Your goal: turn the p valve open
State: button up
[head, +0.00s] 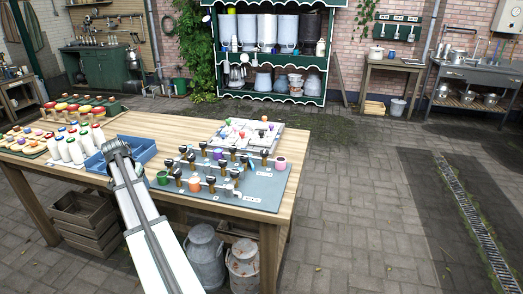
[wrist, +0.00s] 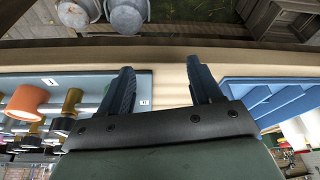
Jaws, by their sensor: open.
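A grey valve board (head: 235,190) lies on the right part of the wooden table, with rows of black-and-brass valves (head: 195,184) and small white labels. The labels are too small to read in the head view, so I cannot tell which valve is the p valve. In the wrist view the board (wrist: 70,84) is at the left, with an orange cup (wrist: 25,101) and brass-coloured valve parts (wrist: 71,101). My gripper (wrist: 163,80) is open and empty, its fingers apart over the table's front edge. In the head view my arm reaches the table left of the board; the fingertips are hidden there.
A blue tray (head: 140,150) stands left of the board, and it shows right of my fingers in the wrist view (wrist: 262,102). White bottles (head: 75,150) stand further left. A board with white parts (head: 245,133) lies behind the valves. Metal churns (head: 203,255) stand below the table.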

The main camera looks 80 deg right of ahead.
jog(key=s+d+r+m, duration=0.2)
jog(key=s+d+r, duration=0.1)
jog(key=d+r, duration=0.35)
notch_tip(320, 180, up, 10)
jog(key=m+g, duration=0.4)
jog(key=m, duration=0.6)
send_over(264, 151)
jog(key=w+a, duration=0.4)
jog(key=x, duration=1.3)
jog(key=shift+s+a+f, duration=0.15)
jog(key=shift+s+a, duration=0.1)
jog(key=shift+a, duration=0.1)
jog(key=c, duration=1)
